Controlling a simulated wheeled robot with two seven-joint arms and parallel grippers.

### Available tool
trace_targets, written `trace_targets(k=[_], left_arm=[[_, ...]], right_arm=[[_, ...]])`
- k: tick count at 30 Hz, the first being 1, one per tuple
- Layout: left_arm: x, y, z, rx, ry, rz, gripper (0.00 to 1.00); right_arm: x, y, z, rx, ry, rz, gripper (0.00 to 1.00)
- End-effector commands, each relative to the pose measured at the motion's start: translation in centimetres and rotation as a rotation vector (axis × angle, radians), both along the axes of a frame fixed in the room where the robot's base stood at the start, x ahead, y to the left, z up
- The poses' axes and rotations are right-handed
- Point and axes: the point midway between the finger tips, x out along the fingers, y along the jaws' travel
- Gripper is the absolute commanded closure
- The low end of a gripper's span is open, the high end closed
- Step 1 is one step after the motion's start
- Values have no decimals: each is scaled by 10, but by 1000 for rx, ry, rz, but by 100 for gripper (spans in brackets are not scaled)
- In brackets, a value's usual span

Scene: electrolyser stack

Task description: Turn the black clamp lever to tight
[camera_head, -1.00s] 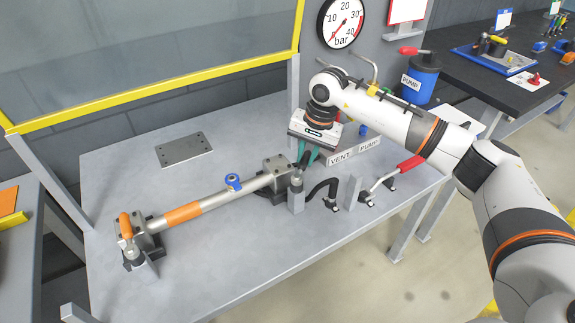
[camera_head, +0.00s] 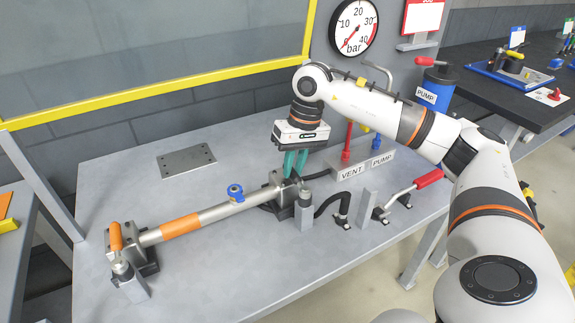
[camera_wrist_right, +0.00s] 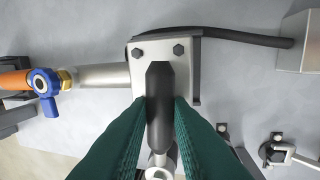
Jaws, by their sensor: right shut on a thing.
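The black clamp lever (camera_wrist_right: 160,90) lies lengthwise over the grey metal end block (camera_wrist_right: 152,48) in the right wrist view. My right gripper (camera_wrist_right: 159,122) has its teal fingers shut on the lever, one on each side. In the head view my right gripper (camera_head: 294,165) points down at the block at the right end of the steel tube (camera_head: 222,212); there the fingers hide most of the lever. My left gripper is not in view.
An orange lever (camera_head: 116,237) stands at the tube's left end, and a blue valve (camera_head: 236,193) sits on the tube. A black hose (camera_head: 328,207), a red-handled pump lever (camera_head: 428,178) and the VENT/PUMP box (camera_head: 352,172) are close by on the right. A flat plate (camera_head: 187,159) lies behind.

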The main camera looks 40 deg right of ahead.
Motion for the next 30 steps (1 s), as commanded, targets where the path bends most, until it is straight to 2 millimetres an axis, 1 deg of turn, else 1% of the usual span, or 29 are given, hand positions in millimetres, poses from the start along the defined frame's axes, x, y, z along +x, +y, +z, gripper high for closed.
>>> trace_targets(k=[7,21,22,25,26,30], left_arm=[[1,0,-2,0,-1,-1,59],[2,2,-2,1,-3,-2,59],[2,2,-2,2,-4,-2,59],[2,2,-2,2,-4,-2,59],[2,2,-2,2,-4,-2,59],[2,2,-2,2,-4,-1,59]], right_arm=[[-1,2,1,0,-6,54,100],[-1,3,2,0,-5,66,100],[-1,3,2,0,-5,66,78],[-1,3,2,0,-5,65,62],[-1,3,1,0,-4,66,59],[-1,3,1,-1,-3,65,59]])
